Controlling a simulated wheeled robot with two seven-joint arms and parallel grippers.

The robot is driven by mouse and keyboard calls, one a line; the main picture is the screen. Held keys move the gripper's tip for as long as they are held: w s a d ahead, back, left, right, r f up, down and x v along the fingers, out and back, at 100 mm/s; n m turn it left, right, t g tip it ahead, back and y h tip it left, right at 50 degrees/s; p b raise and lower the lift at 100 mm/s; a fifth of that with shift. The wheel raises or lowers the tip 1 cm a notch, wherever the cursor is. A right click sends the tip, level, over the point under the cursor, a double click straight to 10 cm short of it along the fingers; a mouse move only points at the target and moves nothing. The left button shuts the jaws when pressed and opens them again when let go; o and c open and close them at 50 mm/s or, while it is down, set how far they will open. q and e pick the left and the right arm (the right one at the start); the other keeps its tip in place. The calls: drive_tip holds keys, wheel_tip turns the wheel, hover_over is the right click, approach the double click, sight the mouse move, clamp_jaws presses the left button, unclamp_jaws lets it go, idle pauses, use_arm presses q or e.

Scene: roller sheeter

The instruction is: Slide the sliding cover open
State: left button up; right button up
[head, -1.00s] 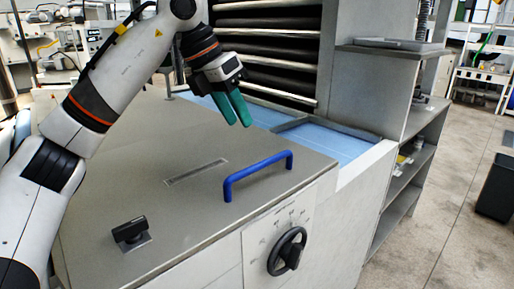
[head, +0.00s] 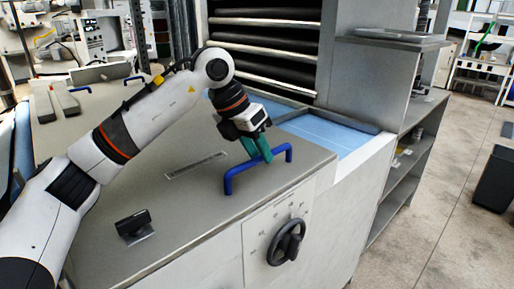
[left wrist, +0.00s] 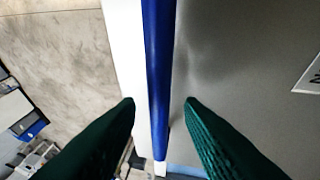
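The sliding cover (head: 190,200) is a flat grey metal top with a blue bar handle (head: 246,176) near its right front edge. In the left wrist view the handle (left wrist: 157,60) runs upright down the middle of the picture. My left gripper (head: 265,158) is at the handle with its green fingers pointing down. In the left wrist view its fingers (left wrist: 160,103) are open, one on each side of the bar, with gaps visible. A blue surface (head: 335,138) shows in the recess right of and behind the cover. My right gripper is not in view.
A black rotary knob (head: 286,243) is on the front panel below the handle. A small black fitting (head: 133,226) sits on the cover's left front. A grey shelf unit (head: 400,190) stands to the right, and a dark bin (head: 496,180) is on the floor beyond.

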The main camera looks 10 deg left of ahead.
use_arm(q)
clamp_jaws()
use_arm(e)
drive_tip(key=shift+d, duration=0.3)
use_arm(q)
drive_tip(key=shift+a, duration=0.1)
